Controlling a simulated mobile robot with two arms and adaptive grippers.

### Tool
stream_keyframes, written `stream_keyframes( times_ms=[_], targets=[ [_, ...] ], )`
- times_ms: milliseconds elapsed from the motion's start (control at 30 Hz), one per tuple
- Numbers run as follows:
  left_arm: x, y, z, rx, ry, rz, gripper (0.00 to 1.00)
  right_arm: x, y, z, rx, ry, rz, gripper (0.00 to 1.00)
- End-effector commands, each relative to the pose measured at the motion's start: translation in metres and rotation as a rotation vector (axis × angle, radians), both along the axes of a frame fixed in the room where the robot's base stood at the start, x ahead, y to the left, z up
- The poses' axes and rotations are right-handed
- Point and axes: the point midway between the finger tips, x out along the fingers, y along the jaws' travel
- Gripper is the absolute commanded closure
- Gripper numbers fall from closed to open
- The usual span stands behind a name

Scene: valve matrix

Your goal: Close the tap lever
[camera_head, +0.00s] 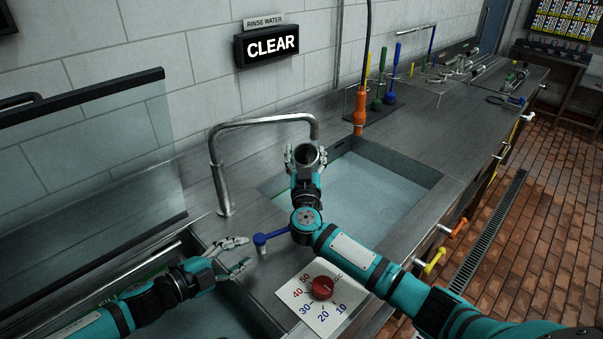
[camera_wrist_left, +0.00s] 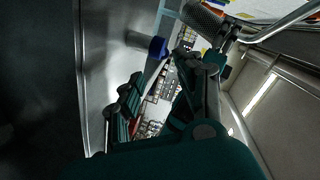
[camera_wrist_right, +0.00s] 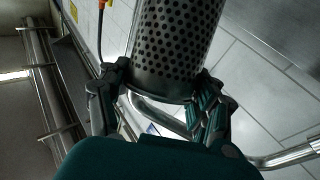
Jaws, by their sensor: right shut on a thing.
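The blue tap lever (camera_head: 272,237) sits on the metal counter strip between the two basins, partly behind my right arm. In the left wrist view its blue end (camera_wrist_left: 158,47) shows on a short metal stem. My left gripper (camera_head: 247,252) is open and empty, just left of the lever, its fingers apart from each other. My right gripper (camera_head: 305,160) is shut on a perforated metal cylinder (camera_wrist_right: 172,40), held over the right basin beside the spout. The curved steel spout (camera_head: 262,120) rises from the counter behind it.
A dial plate with a red knob (camera_head: 322,288) lies right of the lever. The right basin (camera_head: 375,190) holds water. A glass screen (camera_head: 90,170) stands at left. An orange-handled tool (camera_head: 360,108) and several coloured brushes stand at the back. A sign (camera_head: 268,45) reads CLEAR.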

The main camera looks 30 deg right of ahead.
Motion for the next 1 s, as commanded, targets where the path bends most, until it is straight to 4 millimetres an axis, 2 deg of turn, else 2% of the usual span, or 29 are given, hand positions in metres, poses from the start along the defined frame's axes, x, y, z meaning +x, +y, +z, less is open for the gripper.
stream_keyframes(
  times_ms=[33,167,300,500,633,833,1000],
  targets=[
    [0.0,0.0,0.0,0.0,0.0,0.0,0.68,0.0,0.0,0.001,-0.001,-0.002,0.0,0.93],
    [-0.01,-0.007,-0.007,0.015,-0.015,0.001,0.85,0.0,0.0,0.001,-0.001,-0.002,0.0,0.93],
    [-0.04,-0.03,-0.022,0.064,-0.096,0.031,1.0,0.0,0.0,0.001,-0.001,-0.002,0.0,0.93],
    [-0.082,-0.054,-0.02,0.128,-0.269,0.172,1.0,0.0,0.0,0.001,-0.001,-0.002,0.0,0.93],
    [-0.102,-0.057,-0.01,0.144,-0.331,0.263,1.0,0.0,0.0,0.001,-0.001,-0.002,0.0,0.93],
    [-0.111,-0.054,0.001,0.162,-0.379,0.354,1.0,0.0,0.0,0.001,-0.001,-0.002,0.0,0.93],
    [-0.1,-0.064,0.001,0.165,-0.387,0.366,1.0,0.0,0.0,0.001,-0.001,-0.002,0.0,0.93]
  ],
)
